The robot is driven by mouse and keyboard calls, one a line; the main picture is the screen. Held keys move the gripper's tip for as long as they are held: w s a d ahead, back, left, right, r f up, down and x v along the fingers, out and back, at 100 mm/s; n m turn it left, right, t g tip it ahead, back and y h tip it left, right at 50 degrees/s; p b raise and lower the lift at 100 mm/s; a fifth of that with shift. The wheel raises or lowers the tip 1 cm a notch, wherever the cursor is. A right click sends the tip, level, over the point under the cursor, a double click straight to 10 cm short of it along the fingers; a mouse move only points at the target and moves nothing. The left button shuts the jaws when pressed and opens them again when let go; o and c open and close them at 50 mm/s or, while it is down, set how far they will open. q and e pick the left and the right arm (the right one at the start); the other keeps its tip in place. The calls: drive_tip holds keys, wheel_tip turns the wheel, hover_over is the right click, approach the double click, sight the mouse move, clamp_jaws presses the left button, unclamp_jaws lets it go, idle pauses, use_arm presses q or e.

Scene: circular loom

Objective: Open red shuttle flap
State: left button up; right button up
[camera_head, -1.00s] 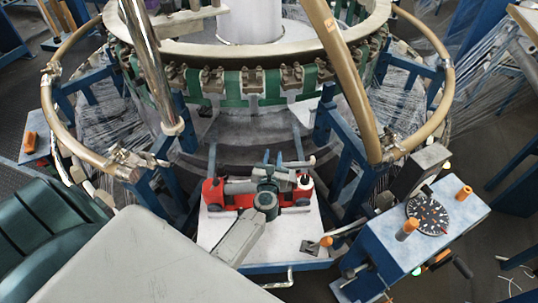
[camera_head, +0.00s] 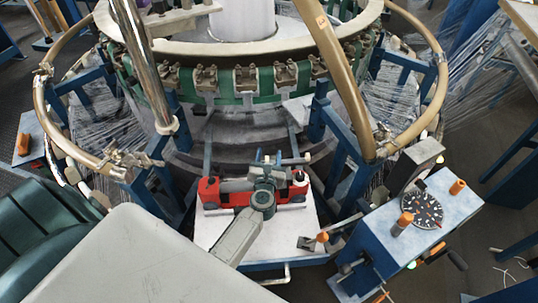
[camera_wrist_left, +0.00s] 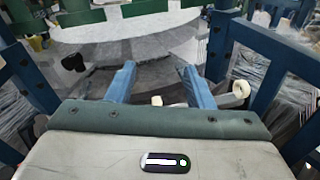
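The red shuttle (camera_head: 227,197) lies on a white platform (camera_head: 207,229) in front of the loom, in the head view. My left gripper (camera_head: 269,157) is just beyond the shuttle. In the left wrist view its two blue fingers (camera_wrist_left: 160,86) stand wide apart with nothing between them. I cannot make out the flap or whether anything touches it. My right gripper is not in view.
The round loom frame (camera_head: 245,84) with its green band rises behind the platform. Tan curved tubes (camera_head: 345,85) and blue posts (camera_head: 320,112) flank it. A blue control box (camera_head: 378,242) with a dial and orange knobs stands at the right.

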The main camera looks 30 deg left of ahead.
use_arm(q)
drive_tip(key=b+v, duration=0.2)
drive_tip(key=v, duration=0.8)
drive_tip(key=shift+d+b, duration=0.15)
drive_tip(key=shift+b, duration=0.25)
